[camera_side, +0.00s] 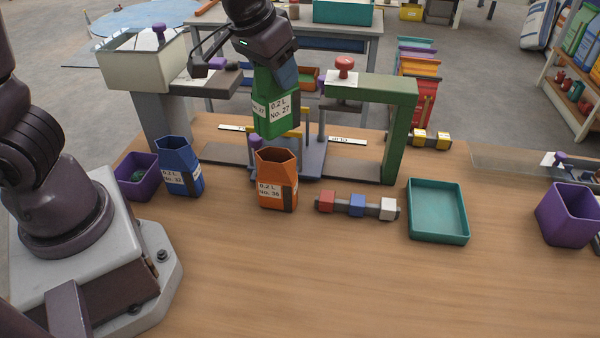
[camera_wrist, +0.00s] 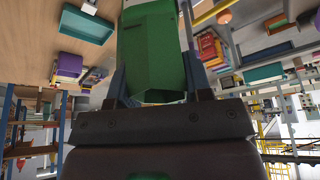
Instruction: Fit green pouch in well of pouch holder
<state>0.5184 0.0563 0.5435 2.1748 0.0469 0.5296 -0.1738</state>
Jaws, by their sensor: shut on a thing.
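The green pouch (camera_side: 274,112), labelled 0.2 L No. 27, hangs upright from my gripper (camera_side: 279,76), which is shut on its upper part. In the wrist view the green pouch (camera_wrist: 152,48) fills the middle, between the fingers of my gripper (camera_wrist: 156,88). The pouch holder (camera_side: 309,160) is a blue-grey piece on the table, below and slightly right of the pouch. An orange pouch in front and the green pouch hide part of it. Its well cannot be made out. Whether the pouch's bottom touches the holder cannot be told.
An orange pouch (camera_side: 277,180) stands just in front of the holder. A blue pouch (camera_side: 179,168) and a purple bin (camera_side: 137,178) stand left. A green frame (camera_side: 398,135) with a red knob rises at right. A teal tray (camera_side: 438,236) lies right. The front table is clear.

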